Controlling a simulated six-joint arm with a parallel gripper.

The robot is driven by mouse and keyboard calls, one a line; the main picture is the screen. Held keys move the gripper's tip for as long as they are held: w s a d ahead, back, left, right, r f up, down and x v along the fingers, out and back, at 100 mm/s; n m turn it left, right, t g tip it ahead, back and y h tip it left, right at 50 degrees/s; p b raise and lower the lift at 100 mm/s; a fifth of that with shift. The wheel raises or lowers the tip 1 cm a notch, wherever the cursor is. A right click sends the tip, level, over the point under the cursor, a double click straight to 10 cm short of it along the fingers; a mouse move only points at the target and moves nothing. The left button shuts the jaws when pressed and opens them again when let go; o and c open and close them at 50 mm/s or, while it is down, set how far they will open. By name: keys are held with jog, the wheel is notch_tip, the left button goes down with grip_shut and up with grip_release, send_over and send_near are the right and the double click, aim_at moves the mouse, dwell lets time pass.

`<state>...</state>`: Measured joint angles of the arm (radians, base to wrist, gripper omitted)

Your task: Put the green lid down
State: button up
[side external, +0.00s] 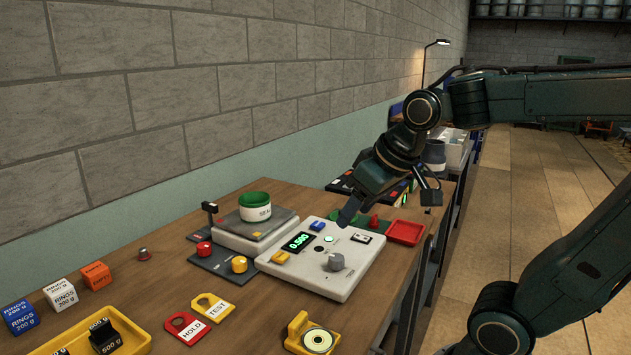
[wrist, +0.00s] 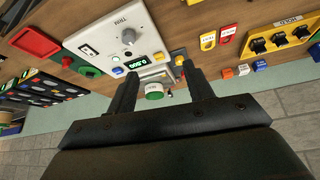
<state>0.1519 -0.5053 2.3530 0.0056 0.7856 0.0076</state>
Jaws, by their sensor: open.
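A white cup (side external: 256,212) with dark lettering stands upright on the grey scale plate (side external: 225,232). Its top is green (side external: 254,199); I cannot tell surely whether this is the green lid or a coloured rim. The green top also shows in the wrist view (wrist: 155,96), far beyond my fingers. A smaller green piece (side external: 360,220) lies by a red knob (side external: 374,222) behind the white console.
The white console (side external: 318,280) has a lit display (side external: 299,242), buttons and a grey knob (side external: 336,262). A red tray (side external: 405,232) sits right of it. Yellow and red tags (side external: 212,306), coloured blocks (side external: 60,294) and a yellow tray (side external: 138,345) lie at the front left.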

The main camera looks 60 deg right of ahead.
jog(key=s+a+f+n+y, duration=0.1)
jog(key=s+a, duration=0.3)
jog(key=s, duration=0.3)
jog(key=shift+s+f+n, duration=0.15)
jog(key=shift+f+n, duration=0.25)
dwell(0.7)
